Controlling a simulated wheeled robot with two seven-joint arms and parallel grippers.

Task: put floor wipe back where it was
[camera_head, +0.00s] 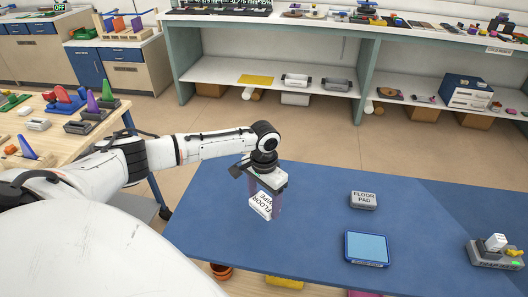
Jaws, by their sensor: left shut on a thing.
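The floor wipe (260,205) is a white block with dark lettering that reads FLOOR WIPE. It sits tilted between the fingers of my left gripper (264,208), which is shut on it. The gripper points down over the left part of the blue table. I cannot tell whether the block touches the table top. My right gripper is not in view.
On the blue table (300,238) are a grey FLOOR PAD block (363,200), a light-blue tray (367,248) and a grey device (496,253) at the right edge. A wooden table (70,150) with colourful parts stands at left. Shelves (340,95) line the back.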

